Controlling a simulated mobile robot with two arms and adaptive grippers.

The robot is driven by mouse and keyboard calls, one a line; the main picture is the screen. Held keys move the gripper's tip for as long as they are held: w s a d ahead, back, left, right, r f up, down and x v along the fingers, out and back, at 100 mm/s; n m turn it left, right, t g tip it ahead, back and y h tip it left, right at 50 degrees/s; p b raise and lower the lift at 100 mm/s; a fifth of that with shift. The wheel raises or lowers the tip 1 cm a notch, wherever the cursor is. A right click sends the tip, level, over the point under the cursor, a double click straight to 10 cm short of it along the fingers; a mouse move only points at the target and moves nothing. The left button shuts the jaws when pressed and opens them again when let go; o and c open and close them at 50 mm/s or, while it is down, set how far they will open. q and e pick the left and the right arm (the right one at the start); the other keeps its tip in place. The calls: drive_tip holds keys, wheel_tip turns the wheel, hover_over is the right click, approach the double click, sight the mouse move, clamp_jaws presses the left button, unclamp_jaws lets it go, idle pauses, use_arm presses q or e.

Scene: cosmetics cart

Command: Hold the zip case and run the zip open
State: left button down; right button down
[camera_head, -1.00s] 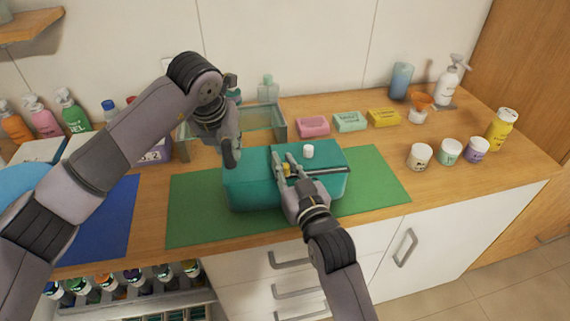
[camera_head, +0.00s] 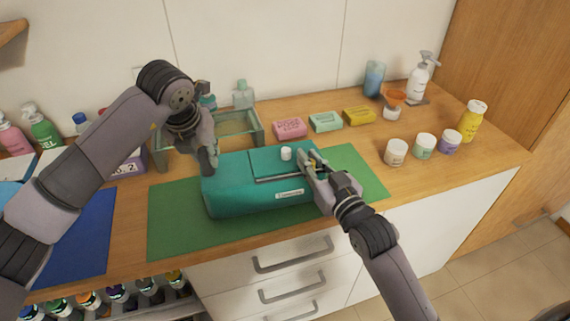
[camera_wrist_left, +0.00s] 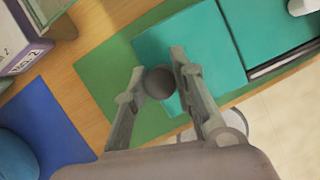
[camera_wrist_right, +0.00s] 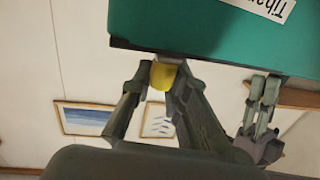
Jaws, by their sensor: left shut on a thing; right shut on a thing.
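The teal zip case (camera_head: 238,190) lies on a green mat (camera_head: 175,222), its label facing the front. My left gripper (camera_head: 212,160) is at the case's left end. In the left wrist view its fingers (camera_wrist_left: 155,80) are shut on a dark round knob (camera_wrist_left: 158,83) at that end. My right gripper (camera_head: 311,163) is at the top right of the case, shut on the yellow zip pull (camera_wrist_right: 163,76), which shows between its fingers in the right wrist view. A dark slit (camera_wrist_left: 285,60) runs along the case top in the left wrist view.
A small white cap-like piece (camera_head: 286,153) sits on the case top. A glass tray (camera_head: 240,128) and soap bars (camera_head: 290,128) stand behind. Jars (camera_head: 396,152) and a yellow bottle (camera_head: 472,120) stand right. A blue mat (camera_head: 85,235) lies left.

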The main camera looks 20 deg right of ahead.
drive_tip(key=shift+d+f, duration=0.1)
drive_tip(key=shift+d, duration=0.85)
drive_tip(key=c, duration=1.5)
unclamp_jaws()
drive_tip(key=shift+a, duration=0.1)
drive_tip(key=shift+s, duration=0.1)
drive_tip(key=s, duration=0.4)
drive_tip(key=s+d, duration=0.1)
drive_tip(key=s, duration=0.6)
drive_tip(key=shift+s+d, duration=0.35)
use_arm(q)
drive_tip(key=c, duration=1.3)
unclamp_jaws()
